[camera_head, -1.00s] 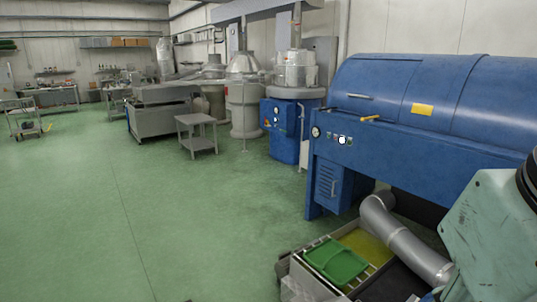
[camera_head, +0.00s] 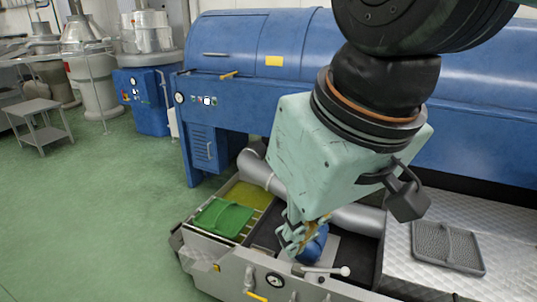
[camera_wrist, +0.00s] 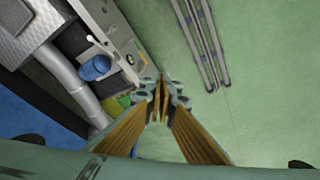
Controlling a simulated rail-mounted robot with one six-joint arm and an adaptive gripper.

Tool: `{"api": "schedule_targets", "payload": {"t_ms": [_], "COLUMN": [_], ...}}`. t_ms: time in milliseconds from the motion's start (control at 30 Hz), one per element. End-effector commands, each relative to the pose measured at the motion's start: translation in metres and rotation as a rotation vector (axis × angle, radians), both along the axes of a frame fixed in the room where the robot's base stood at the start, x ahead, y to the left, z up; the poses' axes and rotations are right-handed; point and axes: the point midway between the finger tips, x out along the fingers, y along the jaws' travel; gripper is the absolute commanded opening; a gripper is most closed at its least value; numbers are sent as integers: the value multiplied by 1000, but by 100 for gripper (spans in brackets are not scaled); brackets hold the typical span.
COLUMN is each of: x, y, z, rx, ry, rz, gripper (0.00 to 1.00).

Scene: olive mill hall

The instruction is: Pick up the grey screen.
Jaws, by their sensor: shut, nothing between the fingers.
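The grey screen (camera_head: 446,246), a flat mesh panel with a raised handle bar, lies on the tread-plate deck (camera_head: 412,214) at the right of the head view. Part of it also shows at the upper left corner of the wrist view (camera_wrist: 14,14). My gripper (camera_head: 293,240) hangs over the trough well left of the screen, pointing down. In the wrist view its fingertips (camera_wrist: 161,86) are together with nothing between them.
A green screen (camera_head: 222,217) lies over the left end of the trough, by yellow-green liquid (camera_head: 246,194). A blue object (camera_head: 315,246) sits behind my gripper. A silver pipe (camera_head: 358,218) and lever handle (camera_head: 325,271) are near. The blue machine (camera_head: 236,100) stands behind.

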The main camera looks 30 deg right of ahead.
Motion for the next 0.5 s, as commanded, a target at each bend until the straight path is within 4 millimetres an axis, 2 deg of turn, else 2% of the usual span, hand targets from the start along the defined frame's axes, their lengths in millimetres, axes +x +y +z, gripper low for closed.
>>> {"api": "schedule_targets", "payload": {"t_ms": [333,500], "x": [-2,-2], "y": [-1,-1], "z": [-1,-1], "rx": [-3,-3], "ry": [0,0], "rz": [1,1], "gripper": [0,15]}}
